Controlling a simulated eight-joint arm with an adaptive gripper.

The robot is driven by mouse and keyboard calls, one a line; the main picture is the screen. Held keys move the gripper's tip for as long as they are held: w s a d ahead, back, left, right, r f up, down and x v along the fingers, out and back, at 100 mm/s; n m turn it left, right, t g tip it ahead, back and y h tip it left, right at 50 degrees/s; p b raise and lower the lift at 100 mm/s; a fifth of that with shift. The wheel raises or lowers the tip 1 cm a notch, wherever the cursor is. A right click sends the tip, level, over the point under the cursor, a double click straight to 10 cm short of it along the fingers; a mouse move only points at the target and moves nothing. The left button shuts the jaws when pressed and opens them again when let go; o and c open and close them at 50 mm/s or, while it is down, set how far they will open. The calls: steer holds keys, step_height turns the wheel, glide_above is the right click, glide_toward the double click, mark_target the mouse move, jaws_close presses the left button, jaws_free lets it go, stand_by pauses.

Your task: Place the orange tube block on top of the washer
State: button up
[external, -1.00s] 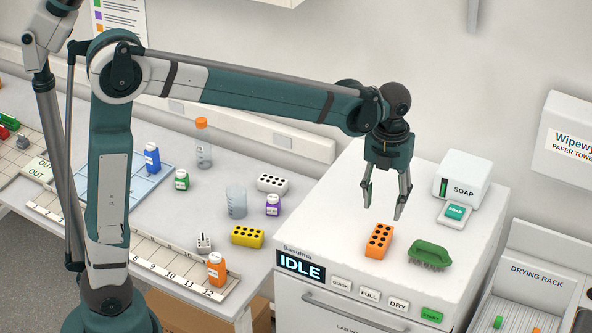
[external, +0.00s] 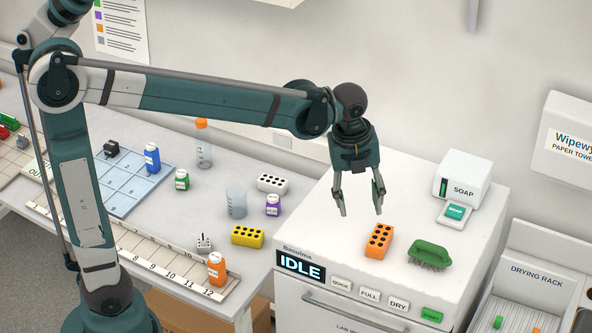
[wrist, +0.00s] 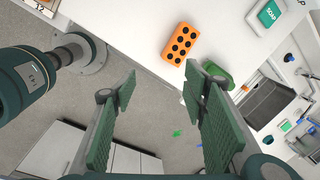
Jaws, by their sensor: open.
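The orange tube block (external: 379,241) lies on the white top of the washer (external: 335,222), near its front edge, with dark holes facing up. It also shows in the wrist view (wrist: 180,44), beyond the fingertips. My gripper (external: 361,211) is open and empty, in the air above the washer top, up and left of the block and apart from it. In the wrist view its two green fingers (wrist: 160,82) are spread with nothing between them. The washer's display reads IDLE (external: 300,266).
A green brush (external: 430,254) lies right of the block. A soap dispenser (external: 463,178) stands behind it. A drying rack (external: 545,270) is at the right. The bench at left holds a yellow block (external: 248,236), a white block (external: 272,183), a beaker (external: 236,201) and several bottles.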

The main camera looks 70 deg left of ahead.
steer(key=s+d+f+n+t, duration=0.2)
steer(key=s+n, duration=0.8)
steer(key=s, duration=0.2)
steer(key=s+d+f+n+t, duration=0.2)
steer(key=s+n+t, duration=0.1)
steer(key=s+n, duration=0.7)
steer(key=shift+s+t, duration=0.3)
steer(key=shift+s, duration=0.55)
